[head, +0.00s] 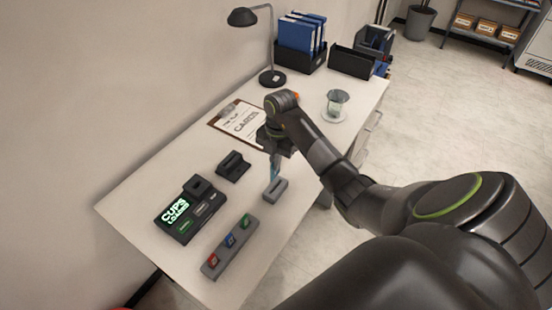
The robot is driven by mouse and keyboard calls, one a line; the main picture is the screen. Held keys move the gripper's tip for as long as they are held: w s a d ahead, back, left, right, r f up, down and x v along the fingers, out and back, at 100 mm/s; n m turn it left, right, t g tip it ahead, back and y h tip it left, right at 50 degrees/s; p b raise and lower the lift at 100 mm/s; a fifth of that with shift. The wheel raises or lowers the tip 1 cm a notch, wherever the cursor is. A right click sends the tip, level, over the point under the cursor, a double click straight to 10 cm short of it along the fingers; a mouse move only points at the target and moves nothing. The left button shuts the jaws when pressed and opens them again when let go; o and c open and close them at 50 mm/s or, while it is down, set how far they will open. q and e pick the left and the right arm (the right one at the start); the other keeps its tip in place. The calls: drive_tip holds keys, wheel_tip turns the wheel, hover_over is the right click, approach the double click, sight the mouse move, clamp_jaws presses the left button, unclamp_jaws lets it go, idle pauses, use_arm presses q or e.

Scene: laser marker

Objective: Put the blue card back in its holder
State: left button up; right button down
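My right gripper (275,155) points down over the desk, and its fingers appear shut on the blue card (274,168). The card is upright and thin, partly hidden by the fingers. Directly under it is a small grey slotted block (276,191), which looks like the card holder. The card's lower edge is at or just above the block's top; I cannot tell whether it is in the slot. My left gripper is not in view.
A grey rack (231,247) with red, blue and green pieces and a black device (178,221) reading "CUPS LOADED" stand at the front. A black block (233,167), clipboard (239,121), lamp (272,78) and glass cup (337,104) stand farther back.

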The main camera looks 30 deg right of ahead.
sight(275, 174)
drive_tip(key=shift+f+b, duration=2.1)
drive_tip(key=shift+f, duration=0.95)
drive_tip(key=shift+f+b, duration=0.6)
drive_tip(key=shift+f, duration=0.3)
drive_tip(key=c, duration=1.6)
unclamp_jaws()
drive_tip(key=shift+r, duration=0.1)
